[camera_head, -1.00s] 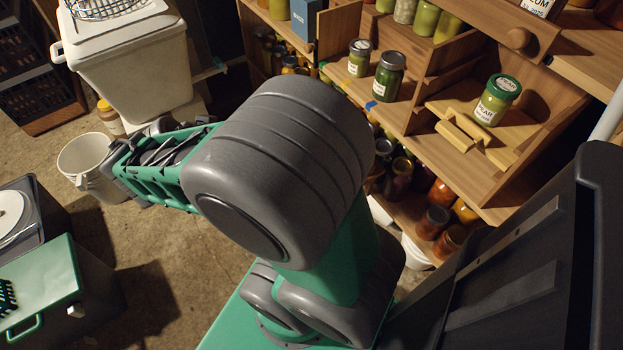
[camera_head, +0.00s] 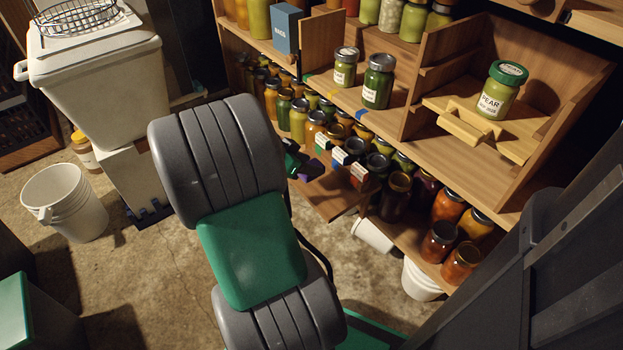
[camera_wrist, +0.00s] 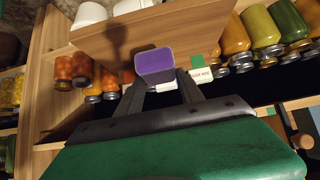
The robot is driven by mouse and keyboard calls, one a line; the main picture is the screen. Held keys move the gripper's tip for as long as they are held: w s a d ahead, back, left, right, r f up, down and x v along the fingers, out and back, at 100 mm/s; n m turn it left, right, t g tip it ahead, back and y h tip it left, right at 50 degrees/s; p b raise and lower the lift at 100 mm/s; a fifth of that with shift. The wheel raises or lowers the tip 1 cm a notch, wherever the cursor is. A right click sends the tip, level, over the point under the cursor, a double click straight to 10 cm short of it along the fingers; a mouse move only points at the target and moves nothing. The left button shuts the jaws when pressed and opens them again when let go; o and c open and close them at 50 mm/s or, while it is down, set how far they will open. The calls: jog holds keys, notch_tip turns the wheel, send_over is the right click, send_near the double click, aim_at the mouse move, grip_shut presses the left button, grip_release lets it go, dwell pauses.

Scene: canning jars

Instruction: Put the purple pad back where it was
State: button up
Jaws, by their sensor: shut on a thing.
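The purple pad (camera_wrist: 155,62) is a small flat block with a pale edge, held at the tips of my gripper (camera_wrist: 160,82) in the wrist view. The two dark fingers are shut on it from either side. A wooden board (camera_wrist: 215,32) lies beyond the pad, and a dark shadow falls on it; I cannot tell whether the pad touches the board. In the head view, a small purple patch (camera_head: 313,166) shows at my gripper, in front of the lower shelf. My arm hides most of the gripper there.
Several jars crowd that shelf. A pear jar (camera_head: 496,95) stands on a wooden rack above.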

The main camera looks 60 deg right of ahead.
jog(key=shift+s+d+f, duration=0.1)
jog(key=shift+d+f, duration=0.25)
jog(key=shift+f, duration=0.15)
jog(key=f, duration=0.1)
jog(key=f+b, duration=0.1)
jog(key=f, duration=0.1)
jog(key=shift+d+f+b, duration=0.25)
jog(key=shift+f+b, duration=0.1)
jog(key=shift+r, duration=0.1)
jog(key=o, duration=1.3)
